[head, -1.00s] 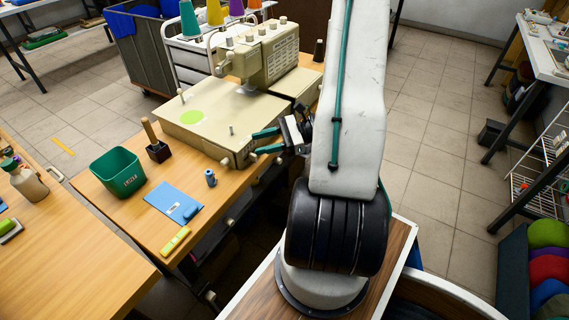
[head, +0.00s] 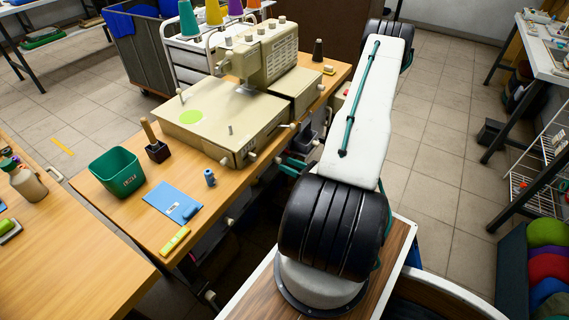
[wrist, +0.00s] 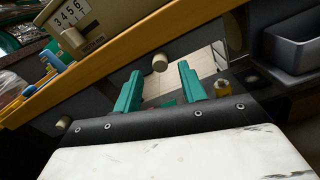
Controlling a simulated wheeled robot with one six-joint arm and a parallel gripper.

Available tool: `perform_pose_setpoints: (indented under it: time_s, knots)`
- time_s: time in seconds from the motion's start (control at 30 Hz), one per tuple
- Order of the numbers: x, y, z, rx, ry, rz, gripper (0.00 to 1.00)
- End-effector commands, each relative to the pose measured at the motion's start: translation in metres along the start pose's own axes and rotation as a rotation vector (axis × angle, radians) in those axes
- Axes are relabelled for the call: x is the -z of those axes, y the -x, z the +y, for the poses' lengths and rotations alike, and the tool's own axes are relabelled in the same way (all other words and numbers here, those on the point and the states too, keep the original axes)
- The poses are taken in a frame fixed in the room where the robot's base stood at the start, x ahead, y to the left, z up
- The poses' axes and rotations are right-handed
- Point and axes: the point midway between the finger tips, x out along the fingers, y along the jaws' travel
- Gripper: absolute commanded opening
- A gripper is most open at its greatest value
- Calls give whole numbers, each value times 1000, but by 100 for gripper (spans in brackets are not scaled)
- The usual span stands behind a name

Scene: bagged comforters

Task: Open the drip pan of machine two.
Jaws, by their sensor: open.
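A beige sewing machine (head: 240,100) stands on the wooden table; no machine number can be made out in the head view. In the wrist view part of a beige body (wrist: 85,22) bears digits. A dark grey tray-like pan (wrist: 295,45) shows at the right of the wrist view, below the table edge; I cannot tell whether it is the drip pan. My gripper (wrist: 160,68) has its two teal fingers apart, with nothing held. A beige knob (wrist: 160,62) shows between them, apart from them as far as I can tell.
The wooden table edge (wrist: 150,45) runs close above my gripper. The tiled floor at right (head: 440,180) is clear. A shelf rack (head: 535,165) stands farther right.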

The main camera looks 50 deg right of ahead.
Motion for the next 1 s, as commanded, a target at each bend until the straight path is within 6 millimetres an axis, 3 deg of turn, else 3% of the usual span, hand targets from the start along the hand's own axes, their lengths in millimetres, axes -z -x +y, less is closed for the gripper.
perform_pose_setpoints:
  time_s: [0.2,0.53,0.67,0.7,1.0]
  knots:
    - [0,-22,0,-2,1,1,41]
    - [0,-25,0,-1,1,0,41]
    - [0,-24,0,-1,1,0,5]
    - [0,-24,0,-1,1,0,0]
    - [0,-12,-1,3,0,0,0]
